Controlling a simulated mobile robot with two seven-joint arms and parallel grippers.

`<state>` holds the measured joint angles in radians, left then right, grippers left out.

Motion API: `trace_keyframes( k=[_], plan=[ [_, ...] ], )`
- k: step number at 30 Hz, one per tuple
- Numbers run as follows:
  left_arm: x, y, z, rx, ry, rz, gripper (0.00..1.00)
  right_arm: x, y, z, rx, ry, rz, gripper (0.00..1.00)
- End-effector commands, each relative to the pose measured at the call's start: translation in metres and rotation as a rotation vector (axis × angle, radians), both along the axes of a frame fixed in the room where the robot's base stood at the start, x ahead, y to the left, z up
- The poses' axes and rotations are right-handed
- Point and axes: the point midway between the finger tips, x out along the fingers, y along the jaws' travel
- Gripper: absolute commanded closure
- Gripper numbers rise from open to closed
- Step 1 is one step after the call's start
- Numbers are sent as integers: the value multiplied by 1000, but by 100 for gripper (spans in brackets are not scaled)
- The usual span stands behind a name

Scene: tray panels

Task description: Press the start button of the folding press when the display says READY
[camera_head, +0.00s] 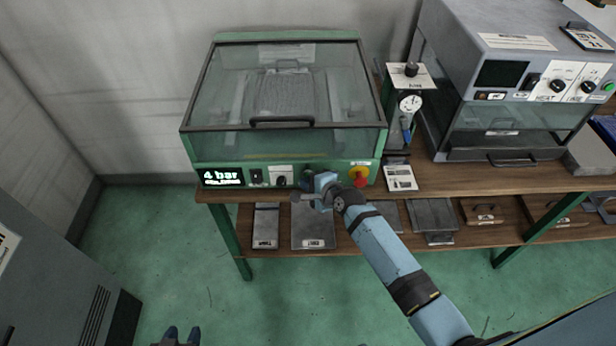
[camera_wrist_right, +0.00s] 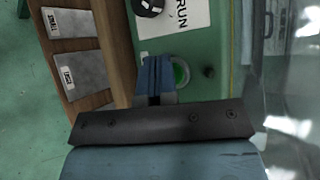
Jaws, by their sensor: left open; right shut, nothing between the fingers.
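The folding press (camera_head: 215,149) is a green machine with a clear lid, shut, on the bench. Its display (camera_head: 222,177) reads "4 bar" in large letters; the line below is too small to read. My right gripper (camera_head: 309,183) is shut and empty at the front panel, hiding part of it. In the right wrist view its blue fingers (camera_wrist_right: 156,76) are close beside a round green button (camera_wrist_right: 181,73) and partly cover it. I cannot tell whether they touch it. My left gripper (camera_head: 182,335) is open at the bottom edge, far from the press.
A red emergency knob on a yellow plate (camera_head: 359,172) sits right of my right gripper. A gauge unit (camera_head: 410,103) and a grey machine (camera_head: 500,117) stand further right. The shelf below holds metal plates (camera_head: 313,235). A grey cabinet (camera_head: 60,270) stands at left.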

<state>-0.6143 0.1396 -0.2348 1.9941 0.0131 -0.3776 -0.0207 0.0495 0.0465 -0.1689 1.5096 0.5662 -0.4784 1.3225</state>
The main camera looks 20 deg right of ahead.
Motion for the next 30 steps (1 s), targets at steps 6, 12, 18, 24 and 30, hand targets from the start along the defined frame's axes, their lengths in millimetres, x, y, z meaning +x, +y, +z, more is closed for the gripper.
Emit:
trace_keyframes(
  k=[6, 12, 18, 24, 30],
  plan=[
    [0, 0, 0, 0, -1, 0, 57, 2, -1, 0, 0, -1, -1, 100],
    [0, 0, 0, 0, -1, 0, 57, 2, -1, 1, 0, -1, -1, 100],
    [0, 0, 7, 0, 0, 0, 57, -4, 1, 2, 0, -1, 0, 100],
    [0, 0, 14, 0, 0, 0, 57, -15, 4, 2, 1, 0, 0, 100],
    [0, 0, 14, 0, 0, 0, 57, -16, 5, 1, 0, -1, 0, 100]
  ],
)
